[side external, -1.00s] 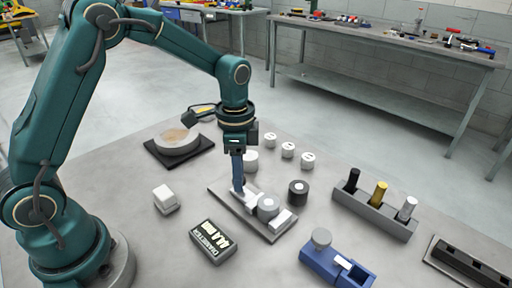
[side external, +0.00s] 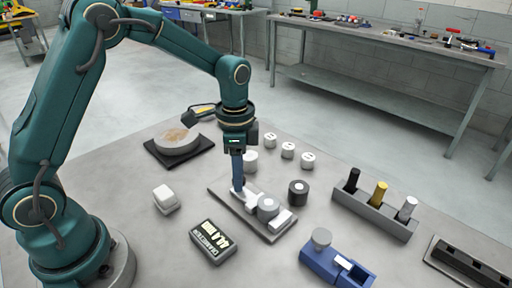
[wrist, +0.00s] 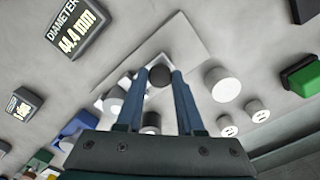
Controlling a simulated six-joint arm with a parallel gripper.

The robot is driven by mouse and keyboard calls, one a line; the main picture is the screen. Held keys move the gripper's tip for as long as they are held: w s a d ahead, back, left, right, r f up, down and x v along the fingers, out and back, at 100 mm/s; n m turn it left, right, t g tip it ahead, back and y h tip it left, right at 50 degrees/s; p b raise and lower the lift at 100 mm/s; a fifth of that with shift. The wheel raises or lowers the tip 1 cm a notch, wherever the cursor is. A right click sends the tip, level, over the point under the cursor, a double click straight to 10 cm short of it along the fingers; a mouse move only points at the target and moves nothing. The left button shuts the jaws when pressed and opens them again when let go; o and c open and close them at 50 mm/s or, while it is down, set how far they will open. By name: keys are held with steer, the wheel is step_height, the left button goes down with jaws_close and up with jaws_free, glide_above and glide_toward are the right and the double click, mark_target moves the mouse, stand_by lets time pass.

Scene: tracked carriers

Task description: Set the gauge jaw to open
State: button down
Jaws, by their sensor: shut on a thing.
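The gauge is a long grey plate (side external: 222,199) on the bench, with a pale sliding jaw (side external: 250,204) and a grey cylinder (side external: 268,206) resting by it. Its display box (side external: 213,241) reads 44.4 mm in the wrist view (wrist: 80,30). My gripper (side external: 238,189) points straight down at the left end of the plate. In the wrist view my fingers (wrist: 160,80) are closed on a dark round knob (wrist: 160,75), which sits between the fingertips. The fingers hide part of the jaw.
A dark cylinder (side external: 298,193) stands right of the gauge, and several white cylinders (side external: 288,150) behind it. A blue fixture (side external: 337,265) is at front right. A rack with black, yellow and silver pegs (side external: 375,215) is farther right. A round dish (side external: 177,142) stands at left.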

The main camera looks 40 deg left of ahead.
steer(key=shift+a+r, duration=0.1)
steer(key=shift+a, duration=2)
steer(key=c, duration=0.5)
jaws_free()
steer(key=shift+c, duration=0.2)
steer(key=shift+r, duration=0.1)
step_height(320, 180, up, 5)
steer(key=shift+f, duration=0.1)
